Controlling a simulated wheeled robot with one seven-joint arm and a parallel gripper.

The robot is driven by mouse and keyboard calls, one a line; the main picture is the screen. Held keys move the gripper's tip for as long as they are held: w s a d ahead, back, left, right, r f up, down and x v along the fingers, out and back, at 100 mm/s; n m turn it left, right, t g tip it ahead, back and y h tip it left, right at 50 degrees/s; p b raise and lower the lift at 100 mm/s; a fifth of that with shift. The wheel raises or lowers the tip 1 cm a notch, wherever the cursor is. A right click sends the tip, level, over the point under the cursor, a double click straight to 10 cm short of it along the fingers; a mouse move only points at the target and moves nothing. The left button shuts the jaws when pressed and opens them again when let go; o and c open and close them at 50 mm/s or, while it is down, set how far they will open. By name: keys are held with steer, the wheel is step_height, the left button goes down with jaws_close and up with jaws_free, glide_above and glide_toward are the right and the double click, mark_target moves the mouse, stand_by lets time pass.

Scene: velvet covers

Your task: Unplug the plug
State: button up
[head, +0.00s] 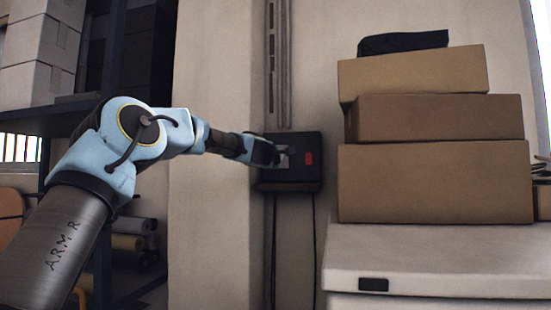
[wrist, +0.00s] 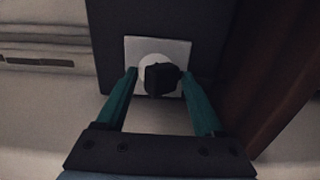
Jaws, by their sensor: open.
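A black plug (wrist: 161,79) sits in a pale socket plate (wrist: 132,48) in the wrist view. The plate is on a dark wall box (head: 309,144), which has a red patch on its front in the head view. My gripper (wrist: 158,75) is open, with its two teal fingers on either side of the plug. The right fingertip is close to the plug and the left one has a small gap; I cannot tell whether either touches. In the head view my gripper (head: 279,155) is at the left part of the box and hides most of the socket.
Stacked cardboard boxes (head: 432,184) stand on a white cabinet (head: 430,262) to the right of the wall box. A vertical conduit (head: 278,70) runs above it, and dark cables hang below. A dark shelf rack (head: 70,115) stands at the left.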

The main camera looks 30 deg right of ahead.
steer(key=shift+f, duration=0.35)
steer(key=c, duration=0.3)
steer(key=shift+r, duration=0.2)
jaws_close()
